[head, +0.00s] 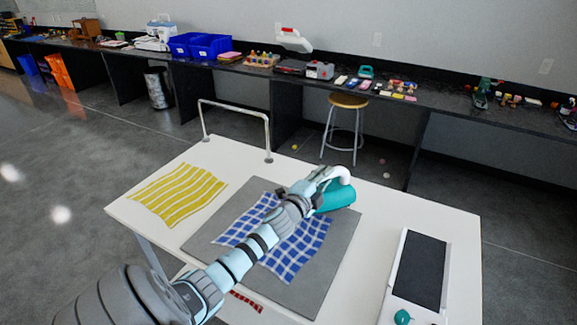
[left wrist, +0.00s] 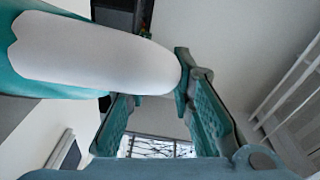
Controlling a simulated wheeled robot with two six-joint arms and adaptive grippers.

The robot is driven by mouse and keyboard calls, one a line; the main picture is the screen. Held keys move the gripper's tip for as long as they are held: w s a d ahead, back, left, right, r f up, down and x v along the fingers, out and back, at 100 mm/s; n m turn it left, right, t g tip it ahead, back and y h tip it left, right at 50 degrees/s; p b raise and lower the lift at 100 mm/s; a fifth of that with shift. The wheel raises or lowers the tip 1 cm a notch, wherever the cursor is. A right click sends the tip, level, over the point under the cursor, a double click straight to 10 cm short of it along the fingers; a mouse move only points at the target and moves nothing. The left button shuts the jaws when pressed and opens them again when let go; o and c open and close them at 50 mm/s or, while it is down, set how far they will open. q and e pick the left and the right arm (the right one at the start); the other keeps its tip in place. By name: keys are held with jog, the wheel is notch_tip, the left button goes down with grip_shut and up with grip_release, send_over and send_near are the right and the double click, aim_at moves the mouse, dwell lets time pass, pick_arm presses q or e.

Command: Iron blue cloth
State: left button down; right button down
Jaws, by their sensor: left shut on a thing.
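The blue and white checked cloth (head: 306,243) lies fairly flat on a grey mat (head: 312,293) on the white table. My left arm crosses over it and hides its middle. The teal iron (head: 336,197), with a white handle (head: 345,175), is at the mat's far right, by the cloth's upper right corner. My left gripper (head: 325,176) is shut on the iron at its handle. The white handle also shows large in the left wrist view (left wrist: 90,55), close to my fingers (left wrist: 165,100). I cannot tell whether the iron's sole touches the mat. My right gripper is in neither view.
A yellow striped cloth (head: 178,193) lies at the table's left. A white stand with a dark plate (head: 421,268) and a teal knob (head: 402,316) is at the right. A metal rail (head: 235,108) rises at the far edge. A stool (head: 348,102) stands behind the table.

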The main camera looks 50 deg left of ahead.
pick_arm(q)
jog(key=shift+r+p, duration=0.8)
jog(key=shift+r, duration=0.45)
